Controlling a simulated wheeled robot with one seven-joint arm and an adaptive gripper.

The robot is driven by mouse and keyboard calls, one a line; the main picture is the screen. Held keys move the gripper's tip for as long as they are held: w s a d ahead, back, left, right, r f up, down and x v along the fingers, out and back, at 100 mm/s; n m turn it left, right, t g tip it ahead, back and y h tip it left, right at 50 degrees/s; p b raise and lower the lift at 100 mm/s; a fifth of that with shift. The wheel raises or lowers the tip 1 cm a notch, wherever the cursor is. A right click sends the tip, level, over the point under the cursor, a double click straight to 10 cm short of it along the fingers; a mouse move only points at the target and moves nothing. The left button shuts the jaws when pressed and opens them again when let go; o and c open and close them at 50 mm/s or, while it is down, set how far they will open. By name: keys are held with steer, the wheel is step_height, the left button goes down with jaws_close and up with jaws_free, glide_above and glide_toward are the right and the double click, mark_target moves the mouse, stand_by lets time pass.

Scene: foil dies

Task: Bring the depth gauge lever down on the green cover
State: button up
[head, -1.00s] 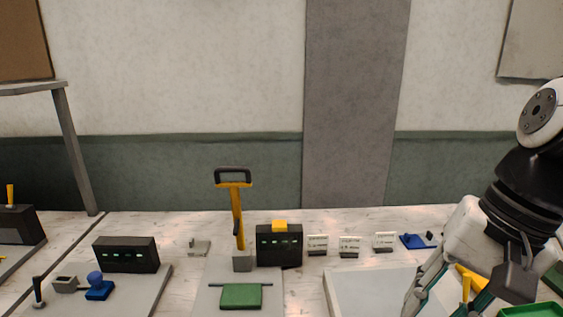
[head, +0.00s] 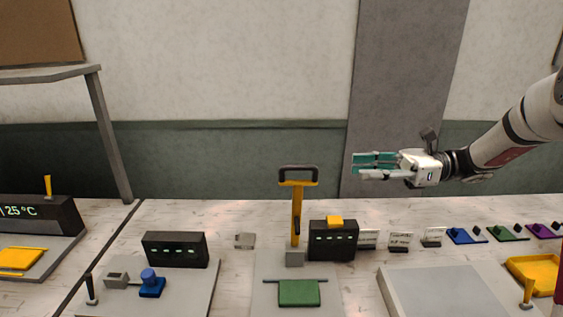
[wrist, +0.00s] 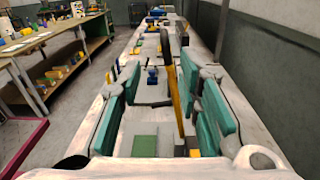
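The depth gauge lever (head: 297,215) is yellow with a black loop handle at its top. It stands upright on a grey block behind the green cover (head: 299,292), which lies on a pale plate. My gripper (head: 362,166) is open and empty in the air, to the right of the lever's handle and a little higher in the picture, its fingers pointing left. In the wrist view the lever (wrist: 172,85) shows between my spread fingers (wrist: 160,110), closer to the right one, and the green cover (wrist: 145,146) is low in the middle.
A black display box (head: 333,241) with a yellow top stands right beside the lever. Another black box (head: 175,249) and a blue knob (head: 151,283) are to the left. Small white cards (head: 400,242) and a yellow tray (head: 535,274) are to the right. The air around the handle looks clear.

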mark_target(302, 168)
steer(key=a+p, duration=0.1)
steer(key=a, duration=0.6)
steer(key=a+p, duration=0.1)
steer(key=a, duration=0.5)
steer(key=shift+w+a+p, duration=0.2)
steer(key=shift+a+p, duration=0.15)
steer(key=shift+p, duration=0.05)
jaws_close()
